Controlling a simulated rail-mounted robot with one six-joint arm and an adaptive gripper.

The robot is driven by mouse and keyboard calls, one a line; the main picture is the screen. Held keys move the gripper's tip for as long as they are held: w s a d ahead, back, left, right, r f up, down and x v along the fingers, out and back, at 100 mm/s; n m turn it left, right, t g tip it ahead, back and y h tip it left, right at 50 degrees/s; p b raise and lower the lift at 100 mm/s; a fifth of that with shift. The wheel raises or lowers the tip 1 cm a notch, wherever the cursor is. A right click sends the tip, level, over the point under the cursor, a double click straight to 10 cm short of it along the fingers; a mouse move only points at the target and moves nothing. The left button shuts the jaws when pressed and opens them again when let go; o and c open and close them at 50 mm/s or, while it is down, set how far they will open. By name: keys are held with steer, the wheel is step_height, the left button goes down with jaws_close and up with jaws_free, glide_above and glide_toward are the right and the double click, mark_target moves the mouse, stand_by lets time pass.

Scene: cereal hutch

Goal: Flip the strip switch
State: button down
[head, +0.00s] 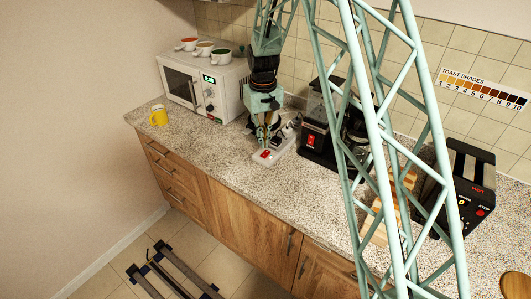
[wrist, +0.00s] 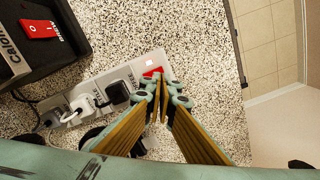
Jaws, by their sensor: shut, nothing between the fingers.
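The power strip (wrist: 97,75) lies on the speckled counter, with plugs in several of its sockets. Its red strip switch (wrist: 153,71) is at the strip's end, just beyond my fingertips in the wrist view. The switch also shows as a red spot (head: 265,154) in the head view. My gripper (wrist: 163,84) is shut and empty, pointing down at the switch end of the strip. In the head view my gripper (head: 265,144) hangs right above or at the switch. I cannot tell whether the tips touch it. The fingers partly cover the strip beside the switch.
A coffee maker (head: 313,138) with a red switch stands close right of the strip. A toaster (head: 469,185) is far right. The counter in front is clear.

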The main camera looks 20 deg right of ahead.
steer(key=shift+r+p, duration=0.3)
steer(key=shift+r, duration=0.6)
steer(key=s+r+t+b, duration=0.2)
steer(key=s+r+b, duration=0.2)
steer(key=s+r, duration=1.75)
steer(key=s+r+m+t+b, duration=0.1)
steer(key=s+r+b, duration=0.1)
steer(key=s, duration=1.3)
steer(key=s+r+t+b, duration=0.1)
steer(key=s+r+b, duration=0.1)
steer(key=s, duration=1.3)
steer(key=shift+s+m+b, duration=0.35)
steer(key=shift+m+b, duration=0.05)
steer(key=shift+b, duration=0.3)
